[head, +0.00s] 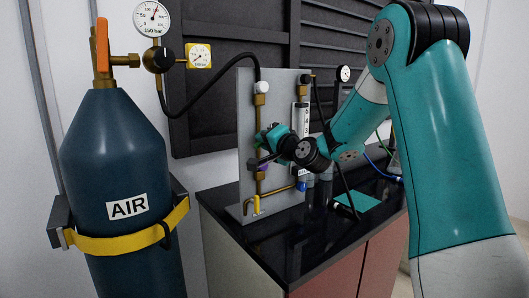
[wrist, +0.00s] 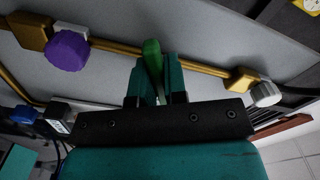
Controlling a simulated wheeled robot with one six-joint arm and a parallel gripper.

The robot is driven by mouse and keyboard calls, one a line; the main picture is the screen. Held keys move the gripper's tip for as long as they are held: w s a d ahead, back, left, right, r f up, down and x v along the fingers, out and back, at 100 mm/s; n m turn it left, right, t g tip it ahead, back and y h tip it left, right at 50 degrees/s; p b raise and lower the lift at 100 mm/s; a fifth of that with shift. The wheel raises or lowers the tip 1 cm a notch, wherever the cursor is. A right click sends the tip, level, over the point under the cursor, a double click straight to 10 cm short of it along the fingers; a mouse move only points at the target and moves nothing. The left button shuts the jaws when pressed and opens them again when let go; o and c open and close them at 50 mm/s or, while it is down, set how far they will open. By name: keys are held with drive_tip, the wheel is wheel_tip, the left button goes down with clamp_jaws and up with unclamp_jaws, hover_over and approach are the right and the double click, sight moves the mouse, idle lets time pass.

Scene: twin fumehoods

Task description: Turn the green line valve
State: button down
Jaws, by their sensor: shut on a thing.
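The green valve handle (wrist: 152,60) sits on a brass pipe on the grey panel (head: 246,115). In the wrist view my gripper (wrist: 157,82) has one finger on each side of the handle and is shut on it. The handle's tip sticks out beyond the fingers. In the head view my gripper (head: 264,139) is at the panel's front, between the white knob above and the purple knob below, and it hides the green handle.
A purple knob (wrist: 68,50) and a white knob (wrist: 265,94) sit on the same pipe, on either side of my gripper. A gauge tube (head: 301,118) stands close to the right. A blue AIR cylinder (head: 115,165) stands left of the black bench (head: 277,240).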

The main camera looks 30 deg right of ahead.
drive_tip(key=n+b, duration=0.2)
drive_tip(key=b, duration=0.1)
drive_tip(key=n+b, duration=0.4)
drive_tip(key=b, duration=0.1)
drive_tip(key=shift+f+b, duration=0.3)
drive_tip(key=shift+f, duration=0.1)
drive_tip(key=n+b, duration=0.4)
drive_tip(key=shift+r, duration=0.1)
drive_tip(key=shift+r+n+b, duration=0.1)
drive_tip(key=shift+n+b, duration=0.4)
drive_tip(key=shift+b, duration=0.25)
drive_tip(key=shift+r, duration=0.1)
drive_tip(key=c, duration=1.2)
unclamp_jaws()
drive_tip(key=shift+o, duration=0.2)
drive_tip(key=shift+s+r, duration=0.1)
drive_tip(key=s+b, duration=0.2)
drive_tip(key=s, duration=1.5)
drive_tip(key=shift+s+d+b, duration=0.15)
drive_tip(key=shift+d+b, duration=0.15)
drive_tip(key=shift+b, duration=0.1)
